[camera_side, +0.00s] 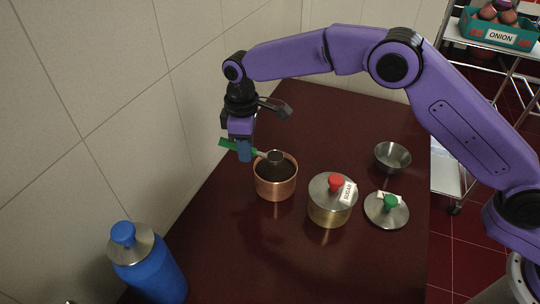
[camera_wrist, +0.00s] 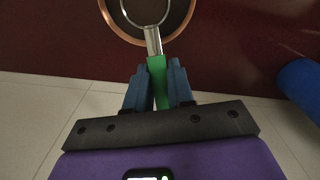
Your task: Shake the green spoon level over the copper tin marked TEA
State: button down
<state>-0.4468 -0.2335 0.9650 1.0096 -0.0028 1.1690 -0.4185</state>
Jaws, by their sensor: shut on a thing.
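The green spoon (camera_side: 229,144) has a green handle and a metal neck and bowl. My gripper (camera_side: 244,154) is shut on its handle, which also shows between the blue fingers in the wrist view (camera_wrist: 157,82). The spoon's bowl lies over the open copper tin (camera_side: 276,188), near its far rim. In the wrist view the bowl's ring (camera_wrist: 146,22) shows inside the copper rim (camera_wrist: 187,18). The tin holds something dark. I see no TEA marking on it from here. Whether the spoon carries anything is hard to tell.
A brass tin with a red-knobbed lid marked SUGAR (camera_side: 329,207) stands right of the copper tin. A loose lid with a green knob (camera_side: 386,212) and a metal bowl (camera_side: 392,157) are further right. A blue bottle (camera_side: 150,270) stands at front left, near the tiled wall.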

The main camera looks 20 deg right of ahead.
jog(key=shift+w+d, duration=0.5)
jog(key=shift+d, duration=0.3)
jog(key=shift+a, duration=0.15)
jog(key=shift+s+a, duration=0.45)
jog(key=shift+a, duration=0.15)
